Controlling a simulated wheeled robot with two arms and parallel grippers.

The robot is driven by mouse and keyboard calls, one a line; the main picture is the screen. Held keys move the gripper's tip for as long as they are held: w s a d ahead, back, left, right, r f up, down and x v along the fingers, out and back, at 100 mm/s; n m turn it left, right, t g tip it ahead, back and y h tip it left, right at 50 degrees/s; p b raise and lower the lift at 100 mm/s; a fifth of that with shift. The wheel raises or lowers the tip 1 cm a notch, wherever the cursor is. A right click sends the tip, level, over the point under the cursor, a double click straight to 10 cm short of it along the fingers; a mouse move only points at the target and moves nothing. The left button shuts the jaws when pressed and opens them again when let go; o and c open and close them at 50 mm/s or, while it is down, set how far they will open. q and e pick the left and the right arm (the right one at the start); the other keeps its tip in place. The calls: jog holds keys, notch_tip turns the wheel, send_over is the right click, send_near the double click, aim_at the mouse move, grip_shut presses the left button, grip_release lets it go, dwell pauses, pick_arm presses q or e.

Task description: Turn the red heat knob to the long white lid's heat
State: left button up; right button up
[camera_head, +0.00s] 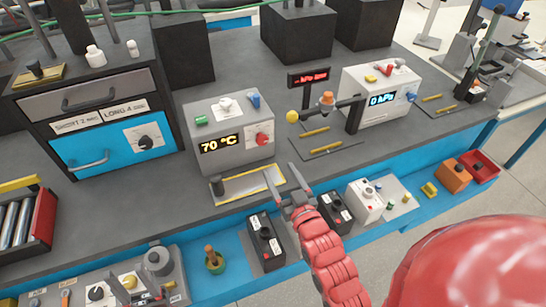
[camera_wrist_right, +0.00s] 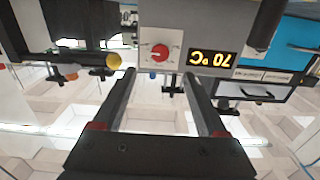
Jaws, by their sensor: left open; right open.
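The red heat knob (camera_head: 263,139) is on the front of a grey box (camera_head: 230,165), right of a display (camera_head: 219,143) reading 70 °C. My right gripper (camera_head: 280,170) is open and empty, just in front of and below the knob. In the right wrist view, which is upside down, the knob (camera_wrist_right: 160,52) lies beyond and between the open fingertips (camera_wrist_right: 160,75), apart from them. Two small white pieces (camera_head: 95,56) (camera_head: 133,48) stand on the cabinet at left; I cannot tell if either is the long white lid. My left gripper is not in view.
The cabinet's label strip (camera_head: 97,119) has SHORT and LONG entries, its small text unclear. A yellow-edged tray (camera_head: 248,184) lies below the grey box. A white box (camera_head: 380,95) showing 0 kPa and a yellow ball lever (camera_head: 292,117) stand at right. Black boxes (camera_head: 265,240) stand in front.

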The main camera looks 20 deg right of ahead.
jog(key=s+p, duration=0.4)
jog(key=s, duration=0.2)
jog(key=shift+s, duration=0.15)
jog(key=shift+d+r, duration=0.1)
